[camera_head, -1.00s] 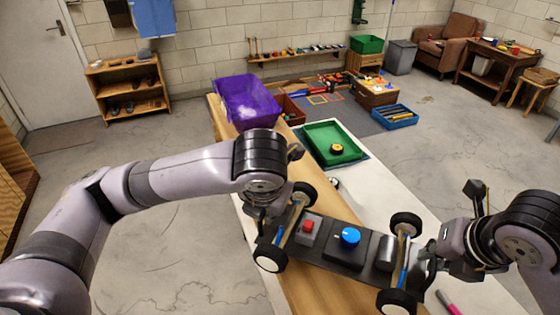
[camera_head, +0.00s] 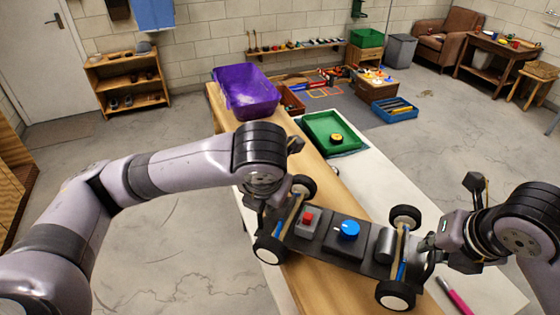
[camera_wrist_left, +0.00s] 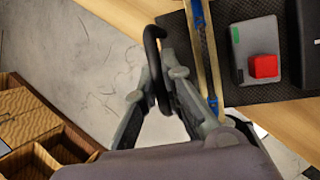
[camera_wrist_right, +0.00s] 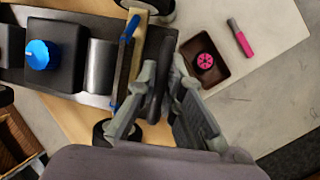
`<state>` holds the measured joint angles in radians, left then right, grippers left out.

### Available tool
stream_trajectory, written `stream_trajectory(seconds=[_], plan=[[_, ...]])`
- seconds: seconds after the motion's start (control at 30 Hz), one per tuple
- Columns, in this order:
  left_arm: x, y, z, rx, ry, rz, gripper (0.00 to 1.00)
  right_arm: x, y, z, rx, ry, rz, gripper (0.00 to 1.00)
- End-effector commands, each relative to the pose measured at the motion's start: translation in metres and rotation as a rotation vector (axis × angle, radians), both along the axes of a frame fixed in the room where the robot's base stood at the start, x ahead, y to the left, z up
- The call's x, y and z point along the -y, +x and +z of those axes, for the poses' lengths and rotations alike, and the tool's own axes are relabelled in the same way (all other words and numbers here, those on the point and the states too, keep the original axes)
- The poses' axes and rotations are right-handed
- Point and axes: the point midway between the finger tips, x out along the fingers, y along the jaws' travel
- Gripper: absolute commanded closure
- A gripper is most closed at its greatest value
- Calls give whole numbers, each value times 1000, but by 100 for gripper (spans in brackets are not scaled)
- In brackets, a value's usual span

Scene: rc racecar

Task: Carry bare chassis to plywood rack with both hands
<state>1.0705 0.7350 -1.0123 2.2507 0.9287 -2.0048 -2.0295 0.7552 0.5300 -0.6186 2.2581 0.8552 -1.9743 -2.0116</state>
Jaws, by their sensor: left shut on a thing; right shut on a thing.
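The bare chassis (camera_head: 335,258) is a dark plate with wheels at its corners, a red block and a blue knob on top. It is held level between my two grippers, over the workbench. My left gripper (camera_head: 262,205) is shut on its left end; the left wrist view shows the fingers (camera_wrist_left: 165,85) around a black bumper loop. My right gripper (camera_head: 432,258) is shut on its right end; in the right wrist view the fingers (camera_wrist_right: 160,85) close on a black bumper piece. In the head view both fingertips are partly hidden. A wooden shelf unit (camera_head: 126,80) stands at the back left; I cannot tell whether it is the plywood rack.
A purple bin (camera_head: 247,92) and a green tray (camera_head: 333,133) sit on the bench's far part. A pink-ended tool (camera_head: 455,296) and a small dark dish with a pink wheel (camera_wrist_right: 204,62) lie near the right gripper. Concrete floor left of the bench is clear.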

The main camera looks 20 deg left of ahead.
Motion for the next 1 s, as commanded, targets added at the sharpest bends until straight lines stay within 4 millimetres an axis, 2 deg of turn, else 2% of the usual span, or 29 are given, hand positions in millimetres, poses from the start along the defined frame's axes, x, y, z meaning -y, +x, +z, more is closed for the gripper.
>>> stream_trajectory(seconds=[0.43, 0.47, 0.73, 1.0], plan=[[-1, 1, -29, 2, 1, 1, 100, 0, 0, -29, 3, 0, 0, 100], [-1, 0, -26, 0, 2, 1, 90, 1, 0, -26, 1, -1, 0, 89], [0, 0, -25, 0, 1, 0, 72, 0, 0, -25, 0, -1, 0, 71], [0, 0, -25, 0, 0, 0, 71, 0, 0, -25, 0, 0, 0, 71]])
